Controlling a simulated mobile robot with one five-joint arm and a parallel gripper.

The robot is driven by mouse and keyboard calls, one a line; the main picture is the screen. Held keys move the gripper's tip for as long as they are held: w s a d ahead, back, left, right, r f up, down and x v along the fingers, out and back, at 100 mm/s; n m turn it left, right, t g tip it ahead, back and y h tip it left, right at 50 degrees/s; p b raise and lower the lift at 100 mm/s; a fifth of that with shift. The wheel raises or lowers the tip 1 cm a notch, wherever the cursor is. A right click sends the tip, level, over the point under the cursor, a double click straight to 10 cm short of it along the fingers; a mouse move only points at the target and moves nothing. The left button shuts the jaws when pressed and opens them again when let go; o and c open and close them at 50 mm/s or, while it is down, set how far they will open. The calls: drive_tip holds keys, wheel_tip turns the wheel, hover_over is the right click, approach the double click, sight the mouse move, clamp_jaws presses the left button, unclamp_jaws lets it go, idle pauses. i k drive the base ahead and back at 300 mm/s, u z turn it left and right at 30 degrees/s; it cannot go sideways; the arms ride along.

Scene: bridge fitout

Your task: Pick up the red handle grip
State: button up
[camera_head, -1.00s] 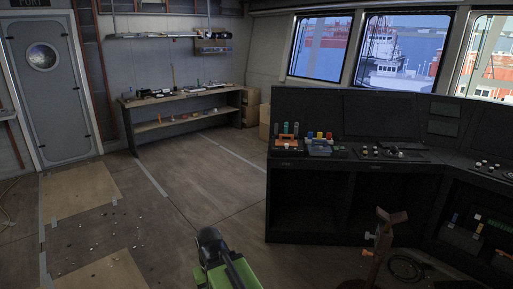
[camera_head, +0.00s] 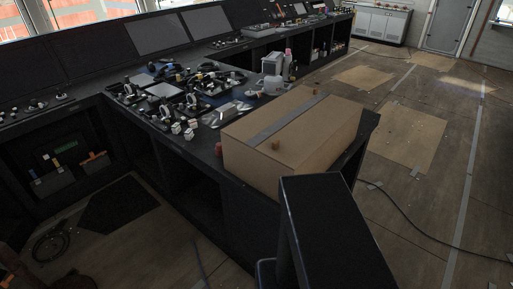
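I cannot make out a red handle grip with certainty. A small reddish-brown piece (camera_head: 218,150) is at the console edge, just left of the cardboard box, too small to identify. Another small brown piece (camera_head: 275,145) is on the top of the cardboard box (camera_head: 258,165), near its front edge. My gripper is not in view.
The dark console (camera_head: 185,170) carries dark fittings, small pale cubes (camera_head: 183,131) and a grey container (camera_head: 272,64). A black slab-like object (camera_head: 335,235) stands close in front, below the box. A cable (camera_head: 415,225) crosses the floor at right. Open floor (camera_head: 405,190) lies there.

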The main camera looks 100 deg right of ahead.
sight(218, 149)
drive_tip(key=z, duration=1.65)
drive_tip(key=i, duration=1.55)
drive_tip(key=z, duration=0.5)
